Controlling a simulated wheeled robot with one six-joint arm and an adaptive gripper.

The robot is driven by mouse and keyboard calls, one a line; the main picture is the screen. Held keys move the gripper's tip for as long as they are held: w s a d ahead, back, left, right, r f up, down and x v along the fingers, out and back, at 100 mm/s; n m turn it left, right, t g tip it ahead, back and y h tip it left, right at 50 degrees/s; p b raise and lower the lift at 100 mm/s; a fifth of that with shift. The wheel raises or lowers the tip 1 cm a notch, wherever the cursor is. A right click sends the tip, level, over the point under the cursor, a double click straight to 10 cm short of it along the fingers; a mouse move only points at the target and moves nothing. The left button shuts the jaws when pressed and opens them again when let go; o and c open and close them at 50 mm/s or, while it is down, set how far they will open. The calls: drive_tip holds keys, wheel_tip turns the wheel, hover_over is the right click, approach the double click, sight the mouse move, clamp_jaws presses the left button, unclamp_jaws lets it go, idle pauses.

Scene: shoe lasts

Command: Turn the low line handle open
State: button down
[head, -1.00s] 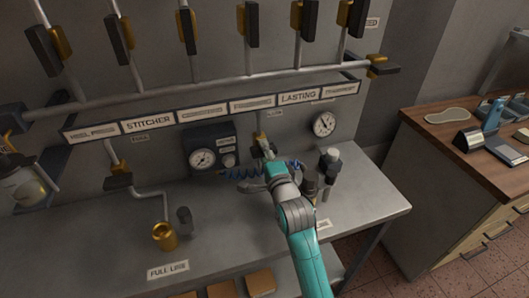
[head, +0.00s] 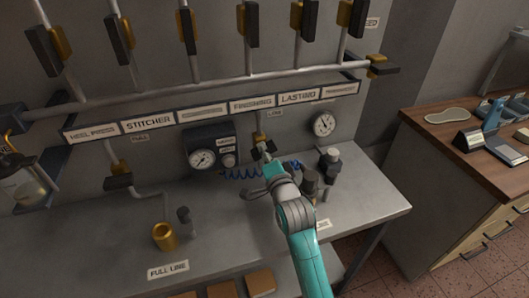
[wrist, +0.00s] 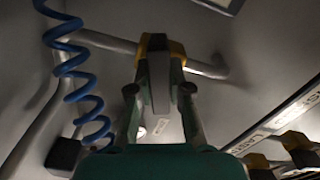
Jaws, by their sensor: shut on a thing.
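The low line valve has a brass body (head: 260,138) under the small LOW label (head: 274,113) on the back wall. In the wrist view its yellow body (wrist: 177,52) sits on a grey pipe. The dark, flat low line handle (wrist: 158,82) points from it toward the camera, between the two fingers. My gripper (wrist: 160,100) is shut on this handle, one finger on each side. In the head view my gripper (head: 268,154) is at the valve, and my wrist hides part of the handle there.
A blue coiled hose (head: 240,174) hangs close by the gripper. A gauge box (head: 210,149) is left of it and a round gauge (head: 323,124) right. Several dark-handled valves line the pipe above.

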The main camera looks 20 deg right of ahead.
drive_tip(key=n, duration=1.3)
drive_tip(key=shift+n, duration=0.4)
idle(0.4)
drive_tip(key=c, duration=1.1)
unclamp_jaws()
drive_tip(key=s, duration=1.2)
drive_tip(key=shift+f, duration=0.1)
